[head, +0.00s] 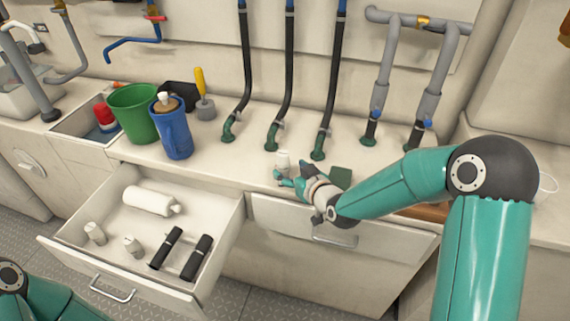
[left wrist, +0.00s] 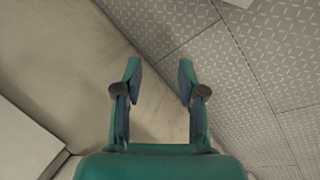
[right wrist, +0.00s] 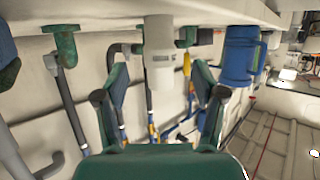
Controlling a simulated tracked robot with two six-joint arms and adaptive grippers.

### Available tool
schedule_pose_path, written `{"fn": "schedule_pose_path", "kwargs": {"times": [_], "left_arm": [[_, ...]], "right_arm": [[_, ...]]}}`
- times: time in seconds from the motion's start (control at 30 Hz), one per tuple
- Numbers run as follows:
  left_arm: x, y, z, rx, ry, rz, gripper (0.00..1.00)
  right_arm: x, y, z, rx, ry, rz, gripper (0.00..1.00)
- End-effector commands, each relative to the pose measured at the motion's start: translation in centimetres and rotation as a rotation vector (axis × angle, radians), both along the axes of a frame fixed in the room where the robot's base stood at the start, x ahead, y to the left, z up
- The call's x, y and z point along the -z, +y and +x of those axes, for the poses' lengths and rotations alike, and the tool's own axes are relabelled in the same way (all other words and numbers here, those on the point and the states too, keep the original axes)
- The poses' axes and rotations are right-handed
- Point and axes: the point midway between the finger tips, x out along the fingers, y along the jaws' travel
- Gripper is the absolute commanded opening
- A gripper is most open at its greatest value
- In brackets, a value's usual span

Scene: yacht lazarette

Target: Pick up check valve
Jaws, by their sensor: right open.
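A small white-grey cylinder (head: 283,160), which looks like the check valve, stands upright on the counter. My right gripper (head: 290,176) is open just in front of it. In the right wrist view the cylinder (right wrist: 158,55) shows between and beyond the two open fingers (right wrist: 160,85), which do not grip it. Its far side is hidden. My left gripper (left wrist: 159,80) is open and empty in the left wrist view, above the floor beside a pale surface. Part of my left arm shows at the lower left of the head view.
An open drawer (head: 72,240) holds a white bottle (head: 150,201), small white cylinders and two black cylinders. A green bucket (head: 134,114) and blue jug (head: 174,135) stand on the counter (head: 235,165). Black hoses (head: 288,75) rise behind the cylinder; a dark green block (head: 341,177) lies right.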

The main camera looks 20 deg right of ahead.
Motion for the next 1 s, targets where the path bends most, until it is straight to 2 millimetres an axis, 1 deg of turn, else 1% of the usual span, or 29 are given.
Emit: {"fn": "schedule_pose_path", "kwargs": {"times": [0.23,0.37,0.47,0.63,0.67,1.0], "left_arm": [[-1.0,0.0,0.0,0.0,0.0,0.0,0.4],[-1.0,0.0,0.0,0.0,0.0,0.0,0.4],[-1.0,0.0,0.0,0.0,0.0,0.0,0.4],[-1.0,0.0,0.0,0.0,0.0,0.0,0.4],[-1.0,0.0,0.0,0.0,0.0,0.0,0.4],[-1.0,0.0,0.0,0.0,0.0,0.0,0.4]], "right_arm": [[0.4,0.7,3.1,-0.001,0.0,0.0,0.69],[1.0,0.9,4.4,0.0,0.0,0.001,0.69],[1.2,0.9,4.7,0.0,0.0,0.001,0.69],[1.2,0.9,4.7,0.001,0.0,0.001,0.69],[1.2,0.9,4.7,0.001,0.0,0.001,0.68],[1.2,0.8,4.7,0.002,0.0,0.0,0.11]]}}
